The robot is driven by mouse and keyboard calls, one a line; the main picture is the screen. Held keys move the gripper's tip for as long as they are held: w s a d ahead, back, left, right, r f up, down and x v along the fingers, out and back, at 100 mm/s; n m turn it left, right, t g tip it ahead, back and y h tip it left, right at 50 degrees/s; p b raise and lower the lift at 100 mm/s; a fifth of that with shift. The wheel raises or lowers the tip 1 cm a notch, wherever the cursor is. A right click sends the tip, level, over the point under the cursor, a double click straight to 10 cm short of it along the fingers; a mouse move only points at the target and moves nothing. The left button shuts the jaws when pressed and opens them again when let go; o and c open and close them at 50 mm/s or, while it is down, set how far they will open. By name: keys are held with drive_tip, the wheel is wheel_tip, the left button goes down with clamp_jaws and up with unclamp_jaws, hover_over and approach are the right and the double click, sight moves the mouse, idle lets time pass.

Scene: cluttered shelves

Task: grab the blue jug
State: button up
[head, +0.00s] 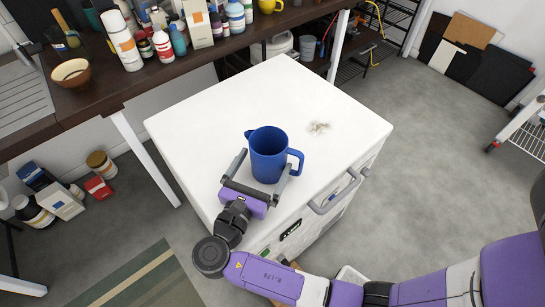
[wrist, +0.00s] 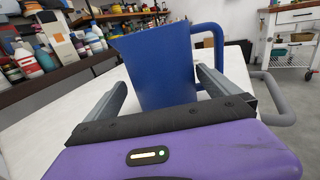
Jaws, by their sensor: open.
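The blue jug (head: 266,156) stands upright on the white top of a freezer-like cabinet (head: 290,95), near its front edge. Its handle is on the right and its spout points left. My gripper (head: 262,172) is open, with one finger on each side of the jug's body. In the wrist view the jug (wrist: 158,68) rises between the two fingers of my gripper (wrist: 160,95). The handle stands beyond the right finger. I cannot tell whether either finger touches the jug.
A dark workbench (head: 225,47) with several bottles stands behind and to the left. A grey bar handle (head: 338,192) sticks out from the cabinet's front. The cabinet top around the jug is clear, apart from a brownish smudge (head: 318,127).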

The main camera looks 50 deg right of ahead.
sight(275, 145)
drive_tip(key=shift+s+r+x, duration=0.1)
drive_tip(key=shift+s+x, duration=0.05)
drive_tip(key=shift+x, duration=1.05)
drive_tip(key=shift+s+r+x, duration=0.1)
drive_tip(key=shift+r+x, duration=0.05)
drive_tip(key=shift+x, duration=1)
drive_tip(key=shift+d, duration=0.1)
drive_tip(key=c, duration=1.3)
drive_tip(key=shift+c, duration=0.2)
